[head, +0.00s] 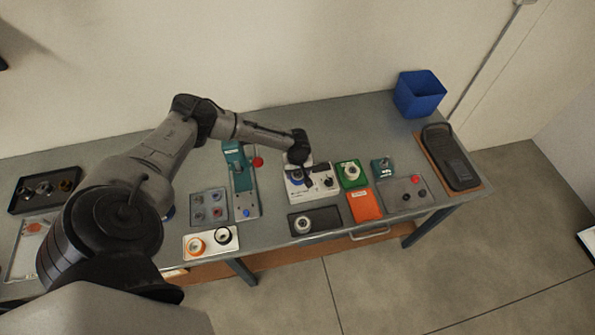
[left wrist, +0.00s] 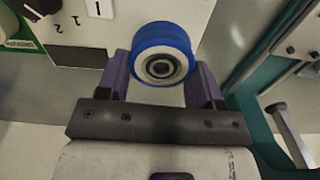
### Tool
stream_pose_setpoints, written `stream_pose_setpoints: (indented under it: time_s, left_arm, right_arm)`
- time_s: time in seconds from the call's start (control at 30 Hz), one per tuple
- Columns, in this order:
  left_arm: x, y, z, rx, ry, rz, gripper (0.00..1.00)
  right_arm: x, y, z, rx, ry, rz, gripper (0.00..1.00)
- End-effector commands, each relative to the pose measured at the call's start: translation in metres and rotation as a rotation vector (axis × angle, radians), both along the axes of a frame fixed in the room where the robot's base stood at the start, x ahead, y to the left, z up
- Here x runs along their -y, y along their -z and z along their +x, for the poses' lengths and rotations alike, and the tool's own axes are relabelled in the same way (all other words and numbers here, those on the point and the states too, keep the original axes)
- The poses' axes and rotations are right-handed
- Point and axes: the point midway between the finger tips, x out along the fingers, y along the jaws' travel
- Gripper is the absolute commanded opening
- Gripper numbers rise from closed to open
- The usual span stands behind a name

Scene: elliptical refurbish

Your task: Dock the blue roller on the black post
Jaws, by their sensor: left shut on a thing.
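The blue roller (left wrist: 160,54) has a blue rim, a pale face and a dark centre hole. In the left wrist view it sits between the two purple fingers of my left gripper (left wrist: 160,74), which is shut on it. In the head view my left gripper (head: 298,164) is over the white panel (head: 311,192), and a bit of blue shows under it. A white tray (head: 202,250) holds an orange round piece (head: 196,246) and a black-ringed piece (head: 223,235); I cannot tell if the latter is the black post. My right gripper is not in view.
A teal fixture (head: 238,165) stands left of the white panel. A green block (head: 352,174) and an orange block (head: 364,206) are on its right. A black tray (head: 327,218) lies in front. A blue bin (head: 419,94) stands at the back right.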

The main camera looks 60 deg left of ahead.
Motion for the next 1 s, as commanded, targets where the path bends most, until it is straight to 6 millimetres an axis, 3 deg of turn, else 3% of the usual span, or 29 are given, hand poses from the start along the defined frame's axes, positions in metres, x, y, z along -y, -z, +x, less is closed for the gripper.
stream_pose_setpoints:
  time_s: [0.87, 0.9, 1.0]
  left_arm:
    - [0.0, 0.012, 0.0, 0.0, 0.0, 0.0, 0.34]
    - [0.0, 0.012, 0.0, 0.001, 0.0, 0.0, 0.61]
    - [0.0, 0.012, 0.0, 0.0, 0.0, 0.0, 0.71]
  right_arm:
    - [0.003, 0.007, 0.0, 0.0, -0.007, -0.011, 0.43]
    - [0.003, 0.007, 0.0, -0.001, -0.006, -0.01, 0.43]
    - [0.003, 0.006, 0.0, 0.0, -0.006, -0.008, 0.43]
